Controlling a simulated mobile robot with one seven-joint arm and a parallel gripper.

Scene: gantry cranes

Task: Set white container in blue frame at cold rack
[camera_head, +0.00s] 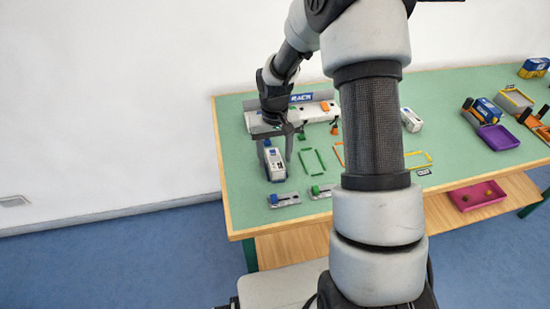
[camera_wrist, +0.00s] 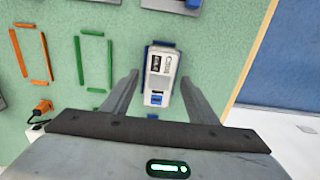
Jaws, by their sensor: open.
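The white container (camera_head: 276,165) stands near the left end of the green table in the head view. It also shows in the wrist view (camera_wrist: 161,78), with dark label print and a blue patch at one end. The blue frame (camera_wrist: 148,58) shows as blue edges along its left side and far end. The container appears to sit within it, slightly askew; the full seating is hidden. My gripper (camera_head: 276,148) is just above the container. In the wrist view my gripper (camera_wrist: 160,80) is open, one finger on each side of the container, with visible gaps.
The white rack (camera_head: 305,112) stands behind. A green frame (camera_head: 312,162) lies empty to the right. Two small grey units (camera_head: 285,200) (camera_head: 321,191) are near the front edge. Another white container (camera_head: 411,119) and a purple tray (camera_head: 497,138) are farther right.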

